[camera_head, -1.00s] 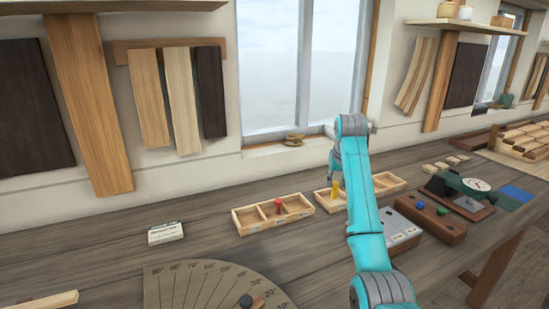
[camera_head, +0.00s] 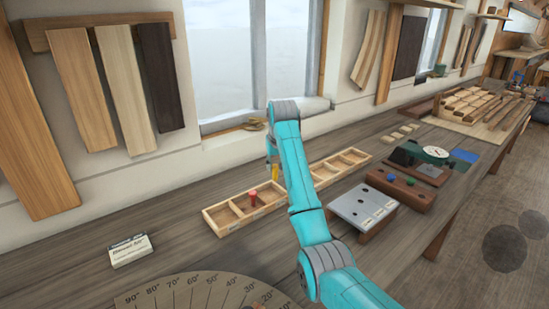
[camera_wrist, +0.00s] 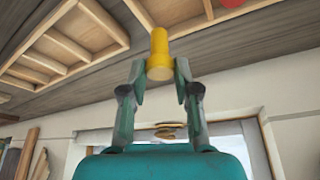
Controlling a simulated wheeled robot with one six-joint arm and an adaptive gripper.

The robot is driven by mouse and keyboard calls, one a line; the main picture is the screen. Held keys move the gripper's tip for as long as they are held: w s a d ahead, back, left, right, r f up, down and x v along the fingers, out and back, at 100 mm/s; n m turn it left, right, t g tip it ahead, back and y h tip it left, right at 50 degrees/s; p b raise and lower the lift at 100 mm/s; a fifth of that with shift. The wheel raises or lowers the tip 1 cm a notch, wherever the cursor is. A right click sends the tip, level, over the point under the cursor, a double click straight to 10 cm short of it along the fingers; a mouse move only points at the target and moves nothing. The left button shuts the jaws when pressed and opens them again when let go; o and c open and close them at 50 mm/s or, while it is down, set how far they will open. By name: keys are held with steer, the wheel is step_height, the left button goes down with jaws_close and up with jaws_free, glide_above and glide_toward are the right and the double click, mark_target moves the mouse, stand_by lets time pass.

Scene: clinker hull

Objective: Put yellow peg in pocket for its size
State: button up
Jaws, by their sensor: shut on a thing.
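The yellow peg (camera_wrist: 159,52) is clamped between the fingertips of my gripper (camera_wrist: 159,76) in the wrist view, with one finger on each side. In the head view the yellow peg (camera_head: 274,173) shows small beside my arm, near the gap between two shallow wooden trays; its height above the bench is hard to tell. The left tray (camera_head: 224,229) has compartments and a red peg (camera_head: 252,197) in it. The right tray (camera_head: 341,166) has open compartments, its left end partly hidden by my arm. Tray parts also show in the wrist view.
A grey plate with holes (camera_head: 354,207) lies on the bench, right of my arm. A card box (camera_head: 130,249) and a protractor board (camera_head: 190,290) are left and front.

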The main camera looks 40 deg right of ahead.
steer(key=shift+f, duration=1.35)
steer(key=o, duration=0.9)
steer(key=shift+r, duration=0.15)
steer(key=v, duration=0.7)
steer(key=shift+s+r, duration=0.1)
